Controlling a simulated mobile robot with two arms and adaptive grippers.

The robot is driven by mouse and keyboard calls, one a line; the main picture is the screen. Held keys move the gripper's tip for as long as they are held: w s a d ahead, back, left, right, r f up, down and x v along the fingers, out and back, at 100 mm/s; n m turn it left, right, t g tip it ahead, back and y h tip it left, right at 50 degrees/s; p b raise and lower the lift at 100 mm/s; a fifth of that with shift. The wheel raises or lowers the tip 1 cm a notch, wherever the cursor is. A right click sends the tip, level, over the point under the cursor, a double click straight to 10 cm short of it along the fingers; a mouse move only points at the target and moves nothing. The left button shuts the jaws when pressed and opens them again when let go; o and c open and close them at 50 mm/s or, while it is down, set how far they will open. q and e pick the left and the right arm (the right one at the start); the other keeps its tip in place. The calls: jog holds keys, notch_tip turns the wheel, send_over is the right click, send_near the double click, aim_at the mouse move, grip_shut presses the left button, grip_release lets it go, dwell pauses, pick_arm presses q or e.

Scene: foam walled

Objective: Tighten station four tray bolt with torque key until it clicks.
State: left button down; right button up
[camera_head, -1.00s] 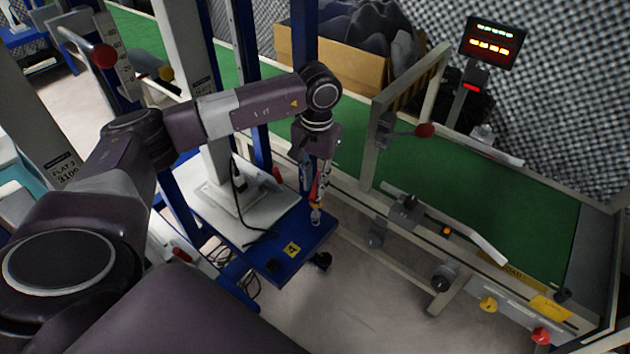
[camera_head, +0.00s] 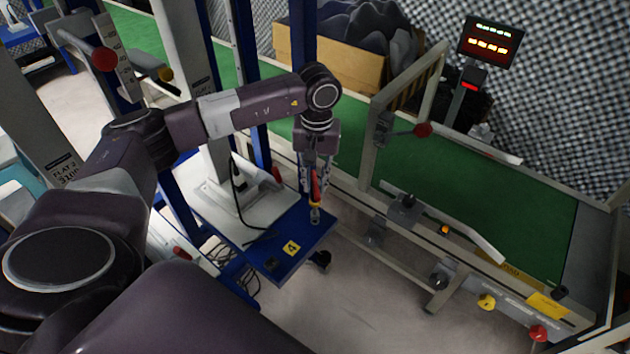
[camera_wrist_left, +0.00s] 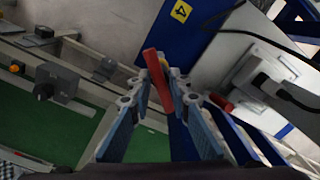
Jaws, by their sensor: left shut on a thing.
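My left gripper (camera_head: 316,184) hangs over the right corner of the blue station tray (camera_head: 268,252), which bears a yellow label "4" (camera_head: 291,248). It is shut on the torque key (camera_head: 315,196), whose red handle runs down between the fingers, with a yellow-orange part and a pale tip below. The red handle (camera_wrist_left: 157,80) also shows in the left wrist view, slanted between the blue-padded fingers (camera_wrist_left: 165,88). The key's tip is at the tray corner. The bolt is hidden or too small to make out, so I cannot tell whether the key sits on it. My right gripper is not in view.
A white device base (camera_head: 262,208) with a black cable stands on the tray. Blue posts (camera_head: 303,40) rise behind. A green conveyor (camera_head: 470,190) with a metal frame and red-knobbed lever (camera_head: 423,130) lies to the right.

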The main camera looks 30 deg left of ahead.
pick_arm(q)
jog(key=shift+m, duration=0.5)
jog(key=shift+m+b, duration=0.35)
jog(key=shift+m, duration=0.85)
jog(key=shift+m+b, duration=0.4)
jog(key=shift+m, duration=1)
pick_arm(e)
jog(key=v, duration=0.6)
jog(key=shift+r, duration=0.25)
